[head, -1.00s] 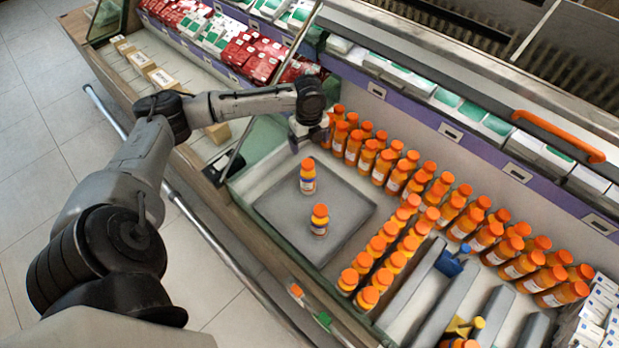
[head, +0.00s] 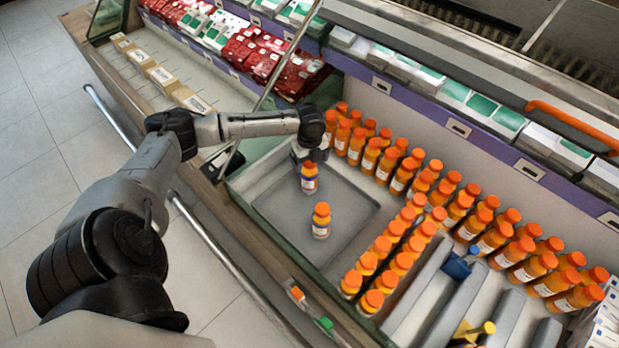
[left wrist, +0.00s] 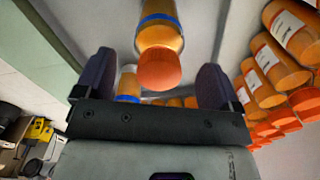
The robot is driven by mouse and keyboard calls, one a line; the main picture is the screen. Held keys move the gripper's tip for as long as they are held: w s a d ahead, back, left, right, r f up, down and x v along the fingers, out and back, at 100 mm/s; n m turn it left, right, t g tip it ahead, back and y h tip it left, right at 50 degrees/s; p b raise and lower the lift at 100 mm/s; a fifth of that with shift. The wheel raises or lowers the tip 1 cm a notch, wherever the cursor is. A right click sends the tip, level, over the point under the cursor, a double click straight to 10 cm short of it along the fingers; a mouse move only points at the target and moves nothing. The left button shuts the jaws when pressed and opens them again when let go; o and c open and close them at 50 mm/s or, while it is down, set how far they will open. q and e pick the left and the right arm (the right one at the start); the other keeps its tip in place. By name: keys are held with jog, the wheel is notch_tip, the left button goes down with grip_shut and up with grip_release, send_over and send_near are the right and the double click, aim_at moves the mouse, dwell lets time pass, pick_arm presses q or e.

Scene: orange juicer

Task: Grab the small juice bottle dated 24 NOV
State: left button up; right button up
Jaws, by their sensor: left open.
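Two small juice bottles with orange caps stand upright on the grey tray (head: 283,222). The farther bottle (head: 309,183) has a blue band on its label; the nearer bottle (head: 321,219) shows a whitish label. Dates are too small to read. My left gripper (head: 307,157) is open, right at the top of the farther bottle. In the left wrist view, one bottle (left wrist: 160,35) with a blue band shows between the two spread fingers (left wrist: 157,70), with a visible gap on each side. My right gripper is not in view.
Several rows of orange bottles (head: 405,172) stand right of the tray and along the back wall. Grey dividers (head: 418,285), a blue object (head: 459,266) and a yellow one (head: 475,330) lie further right. A glass wall (head: 250,222) edges the tray's left side.

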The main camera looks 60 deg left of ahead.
pick_arm(q)
notch_tip(320, 180, down, 3)
jog(key=shift+f+b, duration=0.1)
jog(key=shift+b, duration=0.35)
jog(key=shift+c, duration=0.5)
jog(key=c, duration=1.5)
jog(key=shift+c, duration=0.2)
jog(key=shift+r, duration=0.25)
